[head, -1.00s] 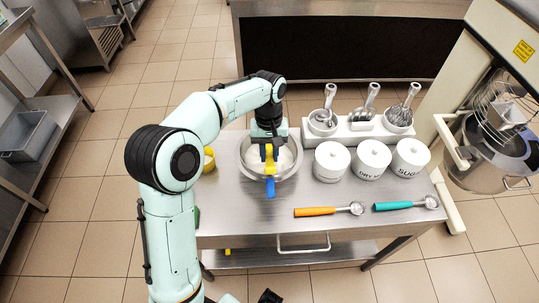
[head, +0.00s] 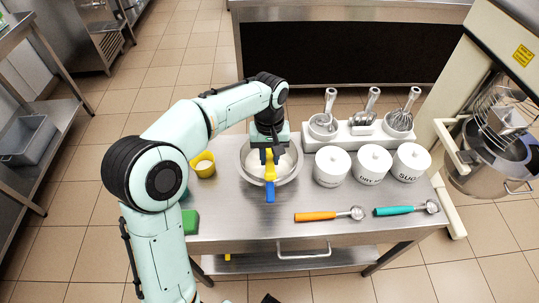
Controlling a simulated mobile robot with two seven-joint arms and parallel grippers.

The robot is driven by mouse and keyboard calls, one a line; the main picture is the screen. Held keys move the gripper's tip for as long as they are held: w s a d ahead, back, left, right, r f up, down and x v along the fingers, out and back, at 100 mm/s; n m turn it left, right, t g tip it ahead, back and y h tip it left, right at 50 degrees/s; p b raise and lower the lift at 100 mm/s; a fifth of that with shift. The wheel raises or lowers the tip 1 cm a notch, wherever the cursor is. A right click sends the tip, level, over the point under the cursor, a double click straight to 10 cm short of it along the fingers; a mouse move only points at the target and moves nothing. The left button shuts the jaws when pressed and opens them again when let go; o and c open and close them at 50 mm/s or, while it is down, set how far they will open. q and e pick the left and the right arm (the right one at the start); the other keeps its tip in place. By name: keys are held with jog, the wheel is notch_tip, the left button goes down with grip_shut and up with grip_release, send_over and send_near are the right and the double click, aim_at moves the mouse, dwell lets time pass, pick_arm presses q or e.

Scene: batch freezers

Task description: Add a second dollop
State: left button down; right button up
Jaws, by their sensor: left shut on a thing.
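My left gripper (head: 269,150) is over a metal bowl (head: 243,177) on the steel table. It is shut on a tool with a yellow and blue handle (head: 270,180), which stands out over the bowl's front rim. The tool's working end is hidden under the gripper. White contents (head: 286,162) show inside the bowl; I cannot make out separate dollops. My right gripper is not in view.
Three white lidded canisters (head: 332,167) stand right of the bowl, before a white rack (head: 347,141) of utensils. An orange-handled scoop (head: 318,216) and a teal-handled scoop (head: 395,210) lie in front. A yellow cup (head: 204,165) and green block (head: 190,221) are at left.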

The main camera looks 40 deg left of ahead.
aim_at(270, 165)
pick_arm(q)
jog(key=shift+s+d+r+p, duration=0.15)
jog(key=shift+r+p, duration=0.85)
jog(key=shift+r, duration=0.65)
jog(key=shift+s+d+f+b, duration=0.15)
jog(key=shift+f+b, duration=0.15)
jog(key=shift+b, duration=0.35)
jog(key=shift+s+d+r+t+y+b, duration=0.1)
jog(key=shift+s+d+t+y+b, duration=0.1)
jog(key=shift+s+t+y+b, duration=0.4)
jog(key=b, duration=0.3)
jog(key=shift+s+d+t+b, duration=0.15)
jog(key=shift+d+t+b, duration=0.15)
jog(key=shift+d+t, duration=0.1)
jog(key=shift+s+d+t+y+b, duration=0.25)
jog(key=shift+t+y+b, duration=0.2)
jog(key=shift+b, duration=0.45)
jog(key=shift+s+b, duration=0.15)
jog(key=shift+b, duration=0.25)
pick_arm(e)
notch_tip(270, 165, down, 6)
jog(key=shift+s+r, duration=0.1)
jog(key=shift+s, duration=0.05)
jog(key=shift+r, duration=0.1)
